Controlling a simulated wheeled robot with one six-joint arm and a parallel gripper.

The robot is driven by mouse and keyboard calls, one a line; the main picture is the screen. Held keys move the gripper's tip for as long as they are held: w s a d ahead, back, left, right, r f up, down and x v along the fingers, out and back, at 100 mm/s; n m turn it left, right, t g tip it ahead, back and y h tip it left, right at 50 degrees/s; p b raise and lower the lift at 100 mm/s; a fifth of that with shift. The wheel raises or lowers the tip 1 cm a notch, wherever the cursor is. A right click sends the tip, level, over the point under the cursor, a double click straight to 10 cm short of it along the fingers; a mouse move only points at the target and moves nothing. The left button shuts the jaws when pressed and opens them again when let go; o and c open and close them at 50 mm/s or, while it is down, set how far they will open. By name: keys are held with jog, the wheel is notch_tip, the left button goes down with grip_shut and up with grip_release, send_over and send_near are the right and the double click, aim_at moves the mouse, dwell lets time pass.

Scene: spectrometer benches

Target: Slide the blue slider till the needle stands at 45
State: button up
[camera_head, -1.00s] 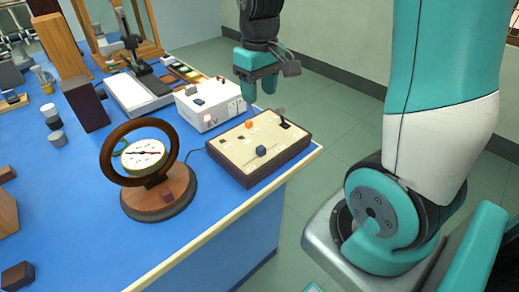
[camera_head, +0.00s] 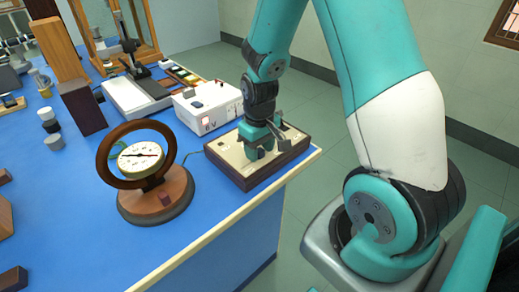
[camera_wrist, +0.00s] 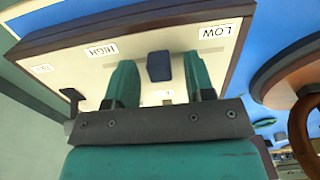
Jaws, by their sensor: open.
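The blue slider (camera_wrist: 159,67) is a dark blue block on the cream top of a control box (camera_head: 226,153), between labels LOW and HIGH in the wrist view. My gripper (camera_wrist: 158,75) is open, with one teal finger on each side of the slider and a gap visible on both sides. In the head view my gripper (camera_head: 261,151) is down at the box top and hides the slider. The round dial (camera_head: 141,157) sits in a brown ring on a wooden base. Its needle lies nearly level; the numbers are too small to read.
A white power unit (camera_head: 205,106) marked 6 V stands behind the box. A dark upright block (camera_head: 82,108) and a wooden post (camera_head: 56,48) stand farther left. The bench edge (camera_head: 240,211) runs close in front of the box. Blue bench top is clear in front of the dial.

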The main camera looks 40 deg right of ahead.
aim_at(262, 149)
jog(key=shift+f, duration=0.2)
jog(key=shift+c, duration=0.2)
grip_shut()
jog(key=shift+d+p, duration=0.3)
jog(key=shift+d, duration=0.2)
jog(key=shift+o, duration=0.2)
grip_release()
jog(key=shift+r, duration=0.1)
notch_tip(262, 149, up, 17)
jog(key=shift+r+p, duration=0.15)
jog(key=shift+p, duration=0.25)
jog(key=shift+a, duration=0.15)
